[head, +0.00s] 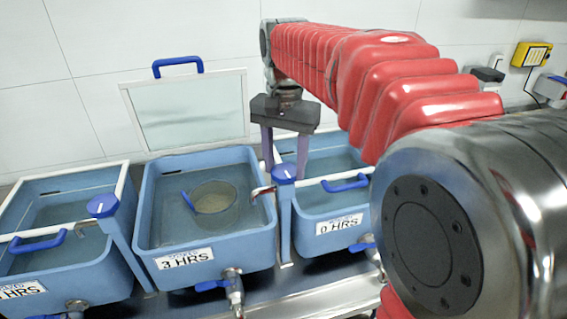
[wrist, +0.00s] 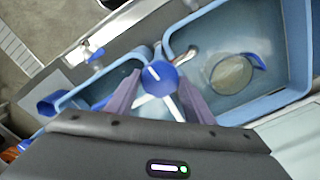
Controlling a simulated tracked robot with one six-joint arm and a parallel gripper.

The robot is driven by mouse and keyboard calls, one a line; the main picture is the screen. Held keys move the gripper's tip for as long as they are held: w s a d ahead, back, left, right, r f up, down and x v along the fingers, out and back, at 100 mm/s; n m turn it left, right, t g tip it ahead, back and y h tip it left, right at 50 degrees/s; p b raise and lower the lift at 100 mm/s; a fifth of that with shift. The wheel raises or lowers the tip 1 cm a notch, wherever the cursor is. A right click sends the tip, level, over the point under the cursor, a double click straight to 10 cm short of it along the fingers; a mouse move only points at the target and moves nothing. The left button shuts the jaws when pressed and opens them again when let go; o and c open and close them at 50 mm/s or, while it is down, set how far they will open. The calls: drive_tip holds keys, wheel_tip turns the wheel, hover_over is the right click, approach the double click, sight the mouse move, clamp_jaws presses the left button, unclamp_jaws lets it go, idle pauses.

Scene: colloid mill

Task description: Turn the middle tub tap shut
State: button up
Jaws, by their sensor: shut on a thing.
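The middle tub (head: 232,254), light blue and labelled 3 HRS, holds water and a round clear bowl (head: 215,197). A round blue tap knob (head: 284,173) with a white line tops a post between the middle tub and the 0 HRS tub. A metal spout (head: 262,191) beside it reaches over the middle tub's right rim. My gripper (head: 285,177) points down with its purple fingers on either side of this knob, shut on it. In the wrist view the knob (wrist: 158,77) sits between the fingertips. Whether water runs from the spout is too small to tell.
A second blue knob (head: 103,206) stands left of the middle tub. The 0 HRS tub (head: 339,236) is on the right, another tub (head: 20,288) on the left. Drain taps (head: 230,281) stick out in front. A framed panel with blue handle (head: 190,108) leans behind.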

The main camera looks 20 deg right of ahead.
sight(284, 170)
drive_tip(key=shift+m, duration=0.7)
drive_tip(key=o, duration=1)
drive_tip(key=shift+o, duration=0.2)
drive_tip(key=shift+r, duration=0.1)
wheel_tip(284, 170, up, 14)
drive_tip(key=shift+f, duration=0.25)
